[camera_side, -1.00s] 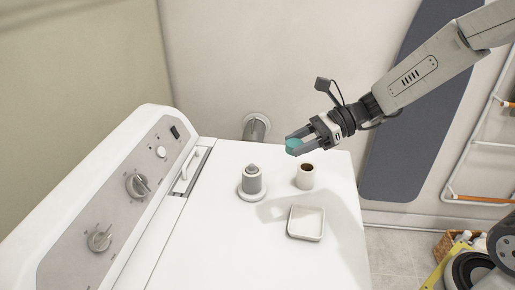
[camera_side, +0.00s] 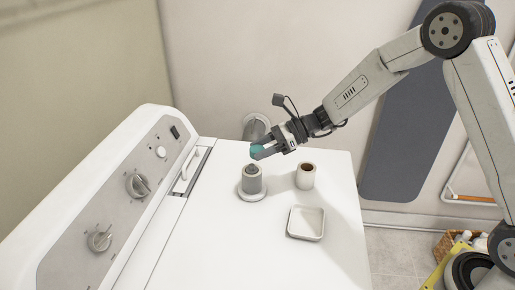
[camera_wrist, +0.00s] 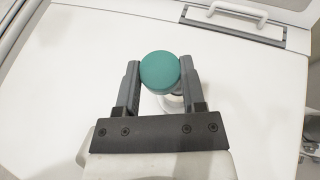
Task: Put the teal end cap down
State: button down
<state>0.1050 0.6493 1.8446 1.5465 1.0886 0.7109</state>
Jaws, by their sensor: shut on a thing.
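The teal end cap (camera_side: 257,151) is held between the fingertips of my gripper (camera_side: 262,153), in the air above the washer top. In the side view it appears just above the grey cylinder on a round base (camera_side: 252,184). The wrist view shows the round teal face of the cap (camera_wrist: 159,72) between both fingers of my gripper (camera_wrist: 160,76). Part of a pale round thing (camera_wrist: 171,103) shows below the cap there; the cap and fingers hide the rest. The cap looks apart from the cylinder in the side view.
A white cup with brown inside (camera_side: 306,178) stands right of the cylinder. A shallow square white tray (camera_side: 306,224) lies in front of it. The washer's control panel (camera_side: 118,205) rises at left. The front of the white top is clear.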

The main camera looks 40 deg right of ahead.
aim_at(250, 164)
jog(key=shift+w+a+f, duration=0.1)
jog(key=shift+w+f, duration=0.4)
jog(key=shift+f, duration=0.1)
jog(key=shift+f, duration=0.1)
jog(key=shift+w+a+f, duration=0.1)
jog(key=shift+w+f, duration=0.3)
jog(key=shift+f, duration=0.1)
jog(key=shift+w+f, duration=0.1)
jog(key=shift+f, duration=1.3)
jog(key=shift+f, duration=0.2)
jog(key=shift+c, duration=0.9)
grip_release()
